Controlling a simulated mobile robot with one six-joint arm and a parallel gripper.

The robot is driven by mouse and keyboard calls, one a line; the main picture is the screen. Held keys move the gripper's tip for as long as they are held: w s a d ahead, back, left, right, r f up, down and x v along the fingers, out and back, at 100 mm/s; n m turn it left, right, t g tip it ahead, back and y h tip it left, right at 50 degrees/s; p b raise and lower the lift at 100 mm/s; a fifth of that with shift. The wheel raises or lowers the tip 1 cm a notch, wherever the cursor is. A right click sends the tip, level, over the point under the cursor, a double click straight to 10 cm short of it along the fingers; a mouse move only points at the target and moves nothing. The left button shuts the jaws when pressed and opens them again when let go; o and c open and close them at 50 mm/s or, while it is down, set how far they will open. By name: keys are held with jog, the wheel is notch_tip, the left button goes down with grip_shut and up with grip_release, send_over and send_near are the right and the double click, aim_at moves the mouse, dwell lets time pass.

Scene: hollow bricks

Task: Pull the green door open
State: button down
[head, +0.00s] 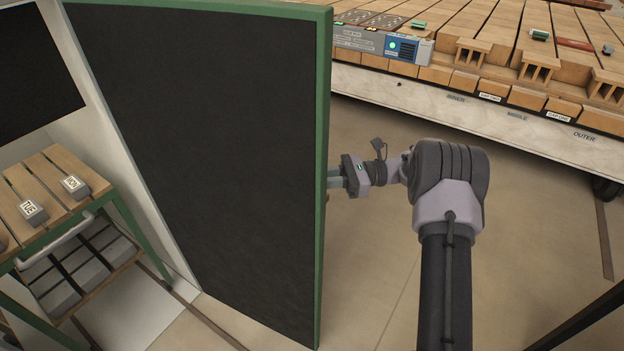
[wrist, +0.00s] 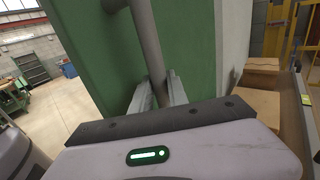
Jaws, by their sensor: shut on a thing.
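The green door (wrist: 100,60) fills the middle of the wrist view with its green face. In the head view I see the door (head: 205,150) from its black side, with a green edge frame, standing swung out from the wall at an angle. A grey bar handle (wrist: 147,45) runs along the green face. My gripper (wrist: 158,92) is shut on this handle, with one finger on each side. In the head view my gripper (head: 335,178) reaches in behind the door's right edge. Its fingertips and the handle are hidden there by the door.
A wooden cart (head: 60,185) with a green frame and grey labelled blocks stands on the left, inside the doorway. A long slatted wooden table (head: 480,60) with labelled brick slots runs across the back right. The floor between is clear.

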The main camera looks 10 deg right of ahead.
dwell(0.3)
jog(key=c, duration=1.6)
grip_release()
jog(key=o, duration=0.3)
jog(key=shift+w+a, duration=0.1)
jog(key=shift+a, duration=0.15)
jog(key=shift+d, duration=0.1)
jog(key=shift+d, duration=0.1)
